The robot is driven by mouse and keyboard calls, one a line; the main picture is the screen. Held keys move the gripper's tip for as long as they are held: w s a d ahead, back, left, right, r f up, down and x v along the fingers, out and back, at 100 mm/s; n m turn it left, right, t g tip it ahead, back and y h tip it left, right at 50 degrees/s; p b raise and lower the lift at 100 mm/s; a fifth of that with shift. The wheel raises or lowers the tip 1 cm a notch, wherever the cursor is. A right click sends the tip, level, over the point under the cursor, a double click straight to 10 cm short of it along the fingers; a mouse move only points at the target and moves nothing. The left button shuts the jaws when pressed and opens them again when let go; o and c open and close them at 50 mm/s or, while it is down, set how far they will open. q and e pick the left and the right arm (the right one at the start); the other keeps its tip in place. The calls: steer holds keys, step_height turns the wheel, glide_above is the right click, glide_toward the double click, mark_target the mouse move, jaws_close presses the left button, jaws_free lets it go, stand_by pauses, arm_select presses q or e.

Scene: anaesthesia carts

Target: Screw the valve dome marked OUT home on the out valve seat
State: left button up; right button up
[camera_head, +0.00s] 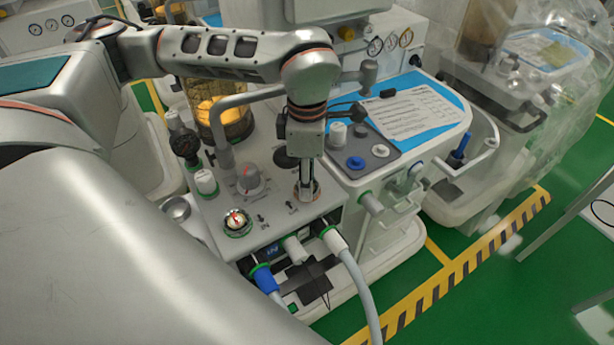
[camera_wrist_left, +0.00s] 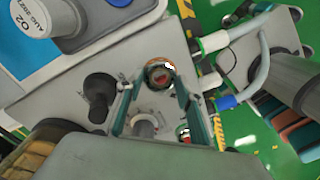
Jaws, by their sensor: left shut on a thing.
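My left gripper (camera_head: 307,190) points straight down at the right front of the grey machine top. It is shut on a small round valve dome with a metal rim, which shows between the fingertips in the left wrist view (camera_wrist_left: 160,74). The dome sits at the valve seat there; the fingers hide most of it in the head view, and its marking cannot be read. I cannot tell whether its thread is engaged. A second clear dome (camera_head: 237,222) with a green ring and red inside sits at the left front of the top. My right gripper is not in view.
A grey dial (camera_head: 249,180) and a white knob (camera_head: 206,182) stand behind the second dome. Hoses (camera_head: 357,285) plug into the front below. A blue-topped shelf (camera_head: 430,108) with a paper is to the right. Green floor lies beyond.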

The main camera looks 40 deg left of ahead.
arm_select(q)
steer(key=shift+m, duration=0.7)
steer(key=o, duration=0.8)
steer(key=shift+m, duration=0.4)
steer(key=o, duration=0.5)
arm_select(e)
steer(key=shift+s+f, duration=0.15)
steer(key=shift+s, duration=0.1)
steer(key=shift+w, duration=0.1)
